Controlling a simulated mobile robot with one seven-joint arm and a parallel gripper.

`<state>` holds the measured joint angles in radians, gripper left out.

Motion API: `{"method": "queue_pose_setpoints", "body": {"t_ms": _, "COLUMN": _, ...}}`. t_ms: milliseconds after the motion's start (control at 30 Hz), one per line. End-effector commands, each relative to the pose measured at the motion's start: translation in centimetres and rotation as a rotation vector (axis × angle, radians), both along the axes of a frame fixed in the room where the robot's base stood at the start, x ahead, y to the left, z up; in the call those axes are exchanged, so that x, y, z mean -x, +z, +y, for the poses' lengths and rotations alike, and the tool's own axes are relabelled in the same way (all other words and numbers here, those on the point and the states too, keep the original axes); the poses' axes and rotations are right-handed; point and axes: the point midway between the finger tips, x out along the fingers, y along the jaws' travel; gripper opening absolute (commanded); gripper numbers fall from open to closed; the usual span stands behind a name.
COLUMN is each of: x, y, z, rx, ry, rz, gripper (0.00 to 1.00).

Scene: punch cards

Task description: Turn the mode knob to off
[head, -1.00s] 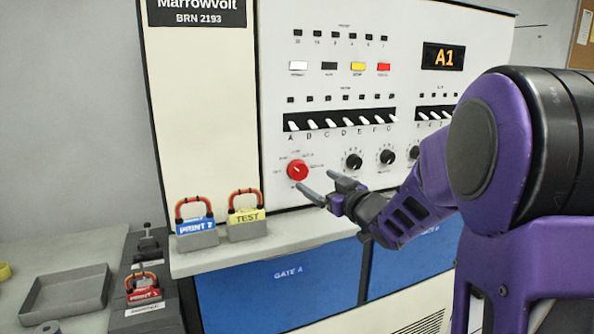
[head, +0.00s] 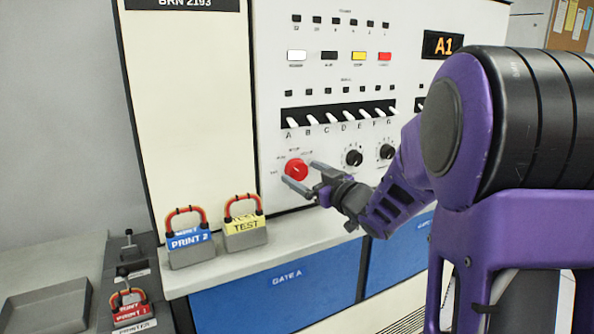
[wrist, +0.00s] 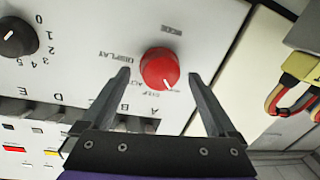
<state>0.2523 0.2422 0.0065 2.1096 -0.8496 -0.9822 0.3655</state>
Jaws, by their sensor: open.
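The red mode knob (head: 296,170) is on the white panel below the lettered switches. In the wrist view the red knob (wrist: 159,69) shows a white pointer mark at its lower right edge, with labels around it including DISPLAY and MODE; the label by the mark is too small to read surely. My gripper (head: 308,175) is open and empty, close to the panel by the knob. In the wrist view its fingers (wrist: 158,75) lie one on each side of the knob, apart from it.
Black dials (head: 353,157) sit right of the knob, and a row of white switches (head: 337,117) above it. On the ledge stand a blue PRINT 2 block (head: 190,250) and a yellow TEST block (head: 245,235). A grey tray (head: 45,309) is at lower left.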

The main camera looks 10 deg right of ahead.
Motion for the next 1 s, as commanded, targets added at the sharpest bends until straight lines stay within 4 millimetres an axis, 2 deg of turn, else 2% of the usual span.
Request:
{"method": "queue_pose_setpoints", "body": {"t_ms": 500, "x": 0.13, "y": -0.02, "z": -0.2, "rx": -0.001, "ry": 0.0, "rz": 0.0, "gripper": 0.92}}
{"method": "queue_pose_setpoints", "body": {"t_ms": 900, "x": 0.12, "y": -0.01, "z": -0.18, "rx": -0.001, "ry": 0.0, "rz": 0.0, "gripper": 0.2}}
{"method": "queue_pose_setpoints", "body": {"t_ms": 967, "x": 0.12, "y": -0.01, "z": -0.18, "rx": -0.001, "ry": 0.0, "rz": 0.0, "gripper": 0.09}}
{"method": "queue_pose_setpoints", "body": {"t_ms": 1000, "x": 0.12, "y": -0.01, "z": -0.18, "rx": 0.0, "ry": 0.0, "rz": 0.0, "gripper": 0.08}}
